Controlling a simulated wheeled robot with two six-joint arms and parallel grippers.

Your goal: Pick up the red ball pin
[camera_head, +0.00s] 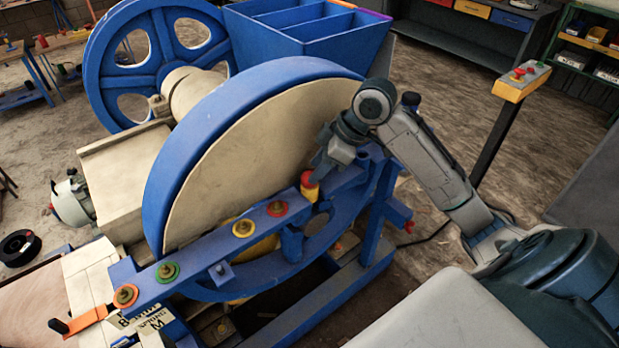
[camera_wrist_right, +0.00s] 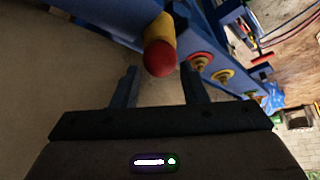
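The red ball pin has a yellow body and a rounded red top (camera_head: 309,183). It stands on the blue beam in front of the big wheel. In the right wrist view its red end (camera_wrist_right: 160,58) faces the camera, in line with the gap between the fingers and apparently just beyond their tips. My right gripper (camera_head: 320,168) is right above and behind the pin in the head view; in the right wrist view (camera_wrist_right: 160,72) its two fingers are spread and nothing is held. Contact with the pin cannot be told. My left gripper is not in view.
The blue beam (camera_head: 200,252) carries several coloured ring-marked pegs. The large wheel (camera_head: 252,158) with its blue rim stands close behind. An orange-handled lever (camera_head: 85,320) is at the lower left. A yellow button box (camera_head: 521,82) on a post stands at the right.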

